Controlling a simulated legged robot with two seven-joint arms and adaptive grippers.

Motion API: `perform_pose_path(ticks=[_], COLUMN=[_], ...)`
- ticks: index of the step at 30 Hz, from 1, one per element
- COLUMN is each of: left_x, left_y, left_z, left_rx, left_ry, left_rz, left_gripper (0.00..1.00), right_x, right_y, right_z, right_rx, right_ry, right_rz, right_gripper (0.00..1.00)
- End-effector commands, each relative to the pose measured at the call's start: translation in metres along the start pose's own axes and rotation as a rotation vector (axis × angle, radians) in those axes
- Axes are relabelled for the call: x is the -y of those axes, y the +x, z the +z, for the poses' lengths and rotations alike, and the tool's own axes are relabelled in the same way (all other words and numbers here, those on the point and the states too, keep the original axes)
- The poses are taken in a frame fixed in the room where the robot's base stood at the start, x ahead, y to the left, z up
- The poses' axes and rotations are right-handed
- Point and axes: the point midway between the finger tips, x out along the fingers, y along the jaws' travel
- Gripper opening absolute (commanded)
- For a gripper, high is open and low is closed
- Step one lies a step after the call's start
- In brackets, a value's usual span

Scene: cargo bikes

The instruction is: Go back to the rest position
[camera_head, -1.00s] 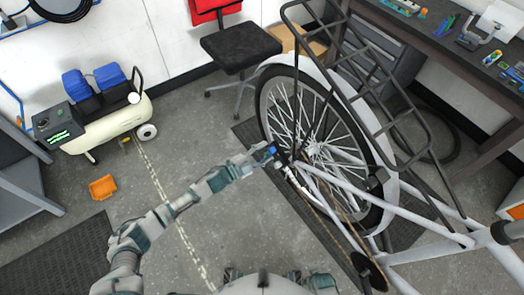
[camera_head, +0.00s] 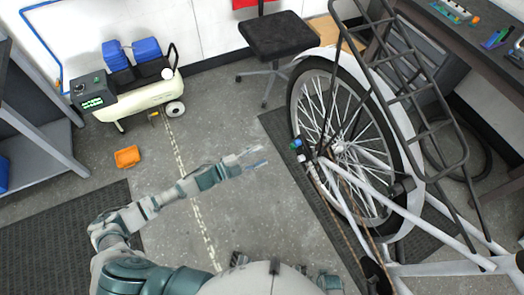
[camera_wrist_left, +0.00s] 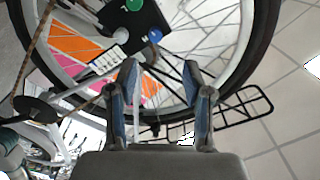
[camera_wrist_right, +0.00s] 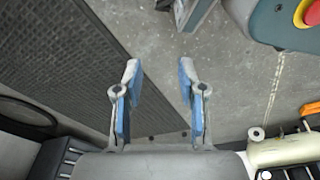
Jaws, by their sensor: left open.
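My left gripper (camera_head: 263,157) is open and empty over the grey floor, to the left of the bike's rear wheel and apart from it. In the left wrist view its two fingers (camera_wrist_left: 161,70) stand apart, with a spoked wheel (camera_wrist_left: 232,45) behind them. The white cargo bike (camera_head: 440,246) stands at the right of the head view. A small blue-and-green-tipped part (camera_head: 297,144) is at its rear hub. My right gripper (camera_wrist_right: 157,72) shows in the right wrist view with its fingers apart and nothing between them.
A cream air compressor (camera_head: 140,97) and an orange tray (camera_head: 127,157) are on the floor at left. A black chair (camera_head: 273,38) stands at the back. A dark workbench (camera_head: 490,62) is at upper right. The floor between compressor and bike is clear.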

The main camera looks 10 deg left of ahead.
Motion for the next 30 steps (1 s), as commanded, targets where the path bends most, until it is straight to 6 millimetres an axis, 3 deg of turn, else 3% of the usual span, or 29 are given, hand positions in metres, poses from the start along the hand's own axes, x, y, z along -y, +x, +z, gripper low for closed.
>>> perform_pose_path(ticks=[14,17,20,23,27,30], left_x=[0.000,-0.009,-0.038,-0.090,-0.185,-0.254], left_y=[-0.002,-0.001,0.000,-0.018,-0.074,-0.123], left_z=[0.002,0.011,0.040,0.084,0.129,0.138], left_rx=[0.000,0.045,0.195,0.440,0.788,1.006], left_ry=[-0.003,-0.040,-0.160,-0.350,-0.620,-0.791], left_rz=[-0.002,-0.012,-0.045,-0.078,-0.088,-0.071], left_gripper=[0.51,0.51,0.51,0.51,0.51,0.51], right_x=[0.003,0.003,0.003,0.003,0.004,0.004], right_y=[0.000,0.000,0.000,0.000,0.004,0.005], right_z=[-0.008,-0.008,-0.008,-0.006,0.001,0.003], right_rx=[0.010,0.009,0.007,0.008,0.019,0.019], right_ry=[-0.001,-0.001,-0.001,-0.001,-0.002,-0.002], right_rz=[0.013,0.013,0.012,0.011,0.011,0.010], right_gripper=[0.40,0.40,0.40,0.40,0.40,0.40])
